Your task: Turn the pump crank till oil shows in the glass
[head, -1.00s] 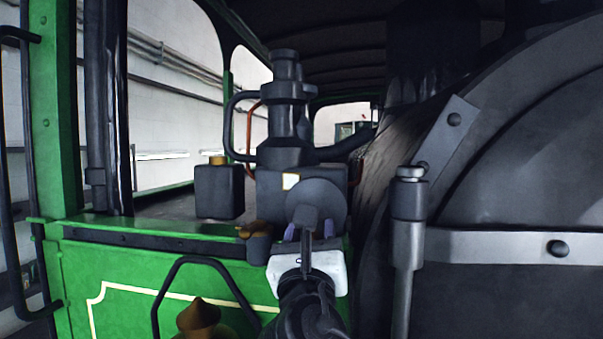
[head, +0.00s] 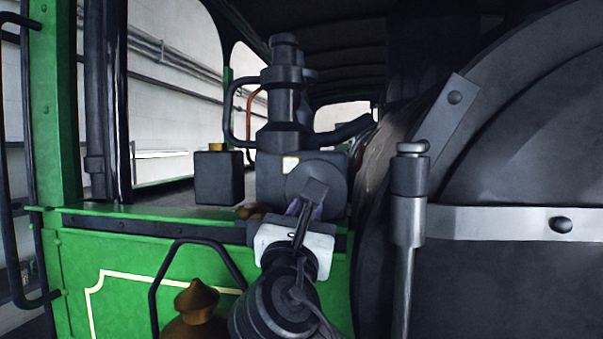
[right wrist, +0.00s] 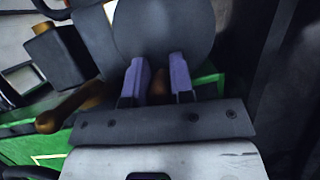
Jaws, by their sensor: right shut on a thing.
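The pump is a dark box with a stacked column (head: 285,125) in the head view. A round dark crank disc (head: 332,181) is on its near face. My right gripper (head: 307,210) is at the lower part of the disc. In the right wrist view, its purple fingers (right wrist: 159,77) are shut on a brown crank handle (right wrist: 158,88), in front of the disc (right wrist: 165,25). The gripper partly hides the handle. My left gripper is not in view.
A black can with a brass cap (head: 218,178) stands left of the pump. A brass-coloured lever (right wrist: 75,106) is left of my fingers. A green panel (head: 110,260) with a dark handrail (head: 162,280) lies below. The large dark boiler (head: 500,280) and a grey post (head: 408,205) are at right.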

